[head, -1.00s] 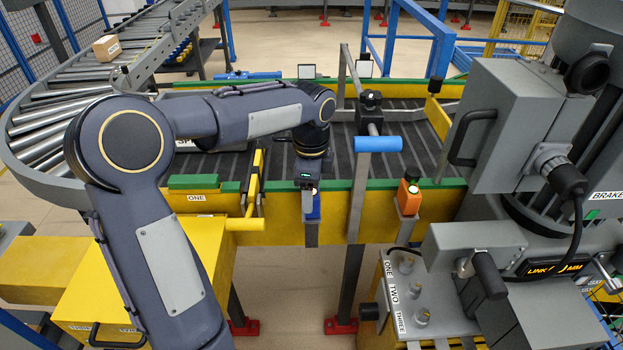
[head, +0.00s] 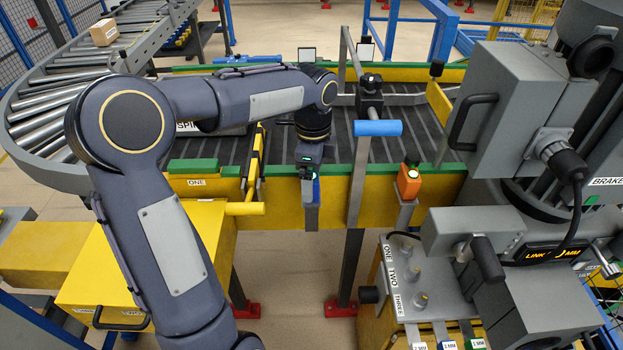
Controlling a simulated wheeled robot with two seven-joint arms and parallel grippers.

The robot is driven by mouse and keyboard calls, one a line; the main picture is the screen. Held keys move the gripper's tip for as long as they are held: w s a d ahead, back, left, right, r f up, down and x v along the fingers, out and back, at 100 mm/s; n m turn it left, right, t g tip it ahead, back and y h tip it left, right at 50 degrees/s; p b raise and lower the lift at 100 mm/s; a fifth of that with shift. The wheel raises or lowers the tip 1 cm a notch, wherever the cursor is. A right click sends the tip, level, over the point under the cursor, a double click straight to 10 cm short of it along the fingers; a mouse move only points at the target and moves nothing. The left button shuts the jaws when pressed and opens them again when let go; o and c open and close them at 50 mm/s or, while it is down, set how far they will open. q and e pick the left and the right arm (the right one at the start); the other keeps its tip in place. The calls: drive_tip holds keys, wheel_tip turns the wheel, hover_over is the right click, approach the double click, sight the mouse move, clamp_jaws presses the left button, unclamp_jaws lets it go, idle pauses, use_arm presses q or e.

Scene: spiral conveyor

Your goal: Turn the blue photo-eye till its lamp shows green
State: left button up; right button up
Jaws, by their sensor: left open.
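The blue photo-eye (head: 314,194) sits on a grey bracket at the near yellow rail of the belt, mostly hidden behind my left gripper. My left gripper (head: 309,180) points down right at the photo-eye, its open fingers at the top of the blue housing. I cannot tell whether the fingers touch it. A small greenish glint shows at its top, but the lamp is too small and covered to read surely. My right gripper is not in view.
An orange photo-eye (head: 409,181) with a lit lamp stands to the right on the same rail. A blue-ended handle (head: 378,128) on a grey post rises between them. A yellow lever (head: 245,208) lies to the left. The grey machine (head: 515,120) fills the right.

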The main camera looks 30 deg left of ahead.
use_arm(q)
drive_tip(key=shift+a+r+p, duration=0.1)
drive_tip(key=shift+r+p, duration=3.3)
drive_tip(key=shift+r, duration=0.15)
drive_tip(key=shift+f, duration=0.1)
drive_tip(key=s+d+n+t+h, duration=0.2)
drive_tip(key=s+d+n, duration=0.1)
drive_tip(key=s+n, duration=0.5)
drive_tip(key=s+d+n+t+h, duration=0.1)
drive_tip(key=s+d+n+t, duration=0.2)
drive_tip(key=s+n, duration=0.5)
drive_tip(key=shift+s+d+t+h, duration=0.35)
drive_tip(key=shift+s+d, duration=0.35)
drive_tip(key=shift+s, duration=2.4)
